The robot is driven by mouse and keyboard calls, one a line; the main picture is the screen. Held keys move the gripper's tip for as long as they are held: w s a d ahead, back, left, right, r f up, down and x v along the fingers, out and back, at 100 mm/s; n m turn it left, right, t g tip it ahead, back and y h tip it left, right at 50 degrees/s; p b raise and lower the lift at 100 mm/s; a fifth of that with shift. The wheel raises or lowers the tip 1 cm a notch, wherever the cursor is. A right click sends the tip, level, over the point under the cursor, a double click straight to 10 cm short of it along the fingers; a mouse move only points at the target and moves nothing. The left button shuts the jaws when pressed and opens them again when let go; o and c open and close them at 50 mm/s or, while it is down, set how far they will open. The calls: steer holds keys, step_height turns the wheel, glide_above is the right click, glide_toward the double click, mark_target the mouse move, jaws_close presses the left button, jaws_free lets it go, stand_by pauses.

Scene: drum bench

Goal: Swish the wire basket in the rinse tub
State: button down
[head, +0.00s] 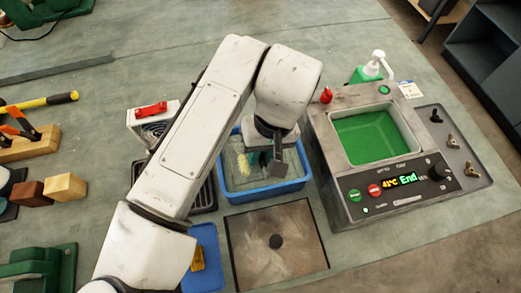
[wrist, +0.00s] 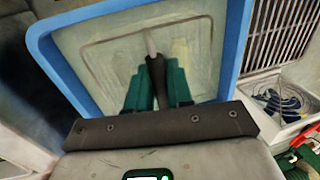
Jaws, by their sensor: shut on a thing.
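The rinse tub (head: 229,187) is a blue-rimmed tub with clear water, left of the cleaner; its blue rim also frames the wrist view (wrist: 45,45). My gripper (head: 277,163) is over the tub. In the wrist view its green fingers (wrist: 156,92) are shut on a dark handle with a thin metal rod, which I take as the wire basket's handle (wrist: 155,72). The rod points into the tub. The basket's mesh cannot be made out clearly; a faint rectangular outline shows in the water. A yellowish patch shows in the tub in the head view.
A cleaner (head: 322,150) with green liquid and a display reading "End" stands right of the tub. A square plate with a dark knob (head: 300,235) lies in front. A white box with a red handle (head: 139,116) and a blue tray (head: 206,240) are at left.

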steer(key=shift+r+p, duration=0.65)
steer(key=shift+r, duration=0.25)
steer(key=shift+f, duration=0.2)
steer(key=shift+f+b, duration=0.55)
steer(key=shift+f, duration=0.45)
steer(key=shift+r, duration=0.15)
steer(key=shift+r+p, duration=1.05)
steer(key=shift+p, duration=0.15)
steer(key=shift+f, duration=0.15)
